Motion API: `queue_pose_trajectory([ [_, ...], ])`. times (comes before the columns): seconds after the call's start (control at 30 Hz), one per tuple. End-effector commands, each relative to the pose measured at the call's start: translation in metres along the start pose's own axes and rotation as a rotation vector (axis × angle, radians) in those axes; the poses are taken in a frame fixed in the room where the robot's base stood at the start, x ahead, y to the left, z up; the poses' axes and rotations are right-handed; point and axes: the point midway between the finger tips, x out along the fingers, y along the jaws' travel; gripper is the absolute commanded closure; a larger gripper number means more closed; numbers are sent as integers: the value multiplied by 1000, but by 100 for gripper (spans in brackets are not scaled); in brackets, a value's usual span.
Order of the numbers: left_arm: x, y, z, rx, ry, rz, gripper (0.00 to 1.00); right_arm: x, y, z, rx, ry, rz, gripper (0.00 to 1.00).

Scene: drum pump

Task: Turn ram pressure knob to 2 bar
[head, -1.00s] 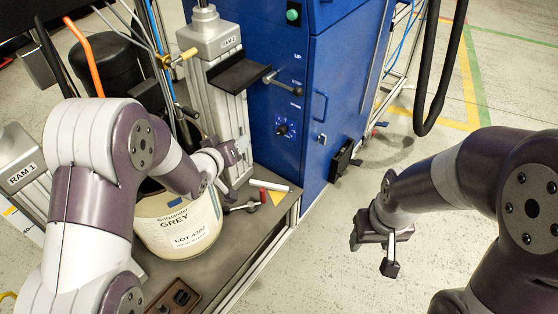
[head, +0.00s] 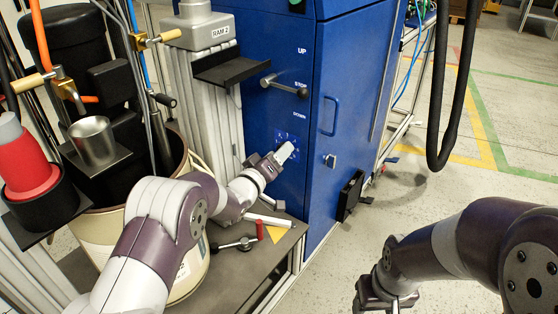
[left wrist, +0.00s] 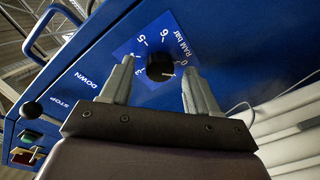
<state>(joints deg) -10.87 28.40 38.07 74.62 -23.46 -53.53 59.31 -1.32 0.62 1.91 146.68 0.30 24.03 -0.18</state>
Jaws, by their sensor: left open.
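The ram pressure knob (left wrist: 160,67) is black and round, on a blue dial plate (left wrist: 141,49) marked "RAM bar". Numbers such as 0, 6, 5 and 4 show around it; the knob's exact setting is too small to read surely. My left gripper (left wrist: 158,70) is open, with one finger on each side of the knob; contact cannot be told. In the head view my left gripper (head: 284,155) is at the blue cabinet's front and hides the knob; part of the dial plate (head: 290,138) shows. My right gripper (head: 386,297) is low at right, partly cut off.
The blue cabinet (head: 310,85) has a lever (head: 285,86) above the dial and a door handle (head: 330,116) to its right. A black shelf (head: 225,65) juts from the RAM 2 post. A red-handled valve (head: 258,230) lies on the bench below.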

Motion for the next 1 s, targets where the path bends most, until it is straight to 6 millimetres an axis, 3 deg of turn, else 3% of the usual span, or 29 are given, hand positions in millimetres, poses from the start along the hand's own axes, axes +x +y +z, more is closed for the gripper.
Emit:
queue_pose_trajectory([
  [0.13, 10, 0, 0, -1, 0, 0, 40, 4, 0, 0, 0, 0, 0, 41],
  [0.37, 11, 1, -1, 0, 0, -1, 40, 4, 0, 0, 0, 0, 0, 41],
  [0.53, 10, 0, 0, 0, 0, -1, 95, 4, 0, 0, 0, 0, 0, 41],
  [1.0, 10, -1, 0, 96, 8, 7, 95, 6, 0, 1, 0, 0, 0, 41],
])
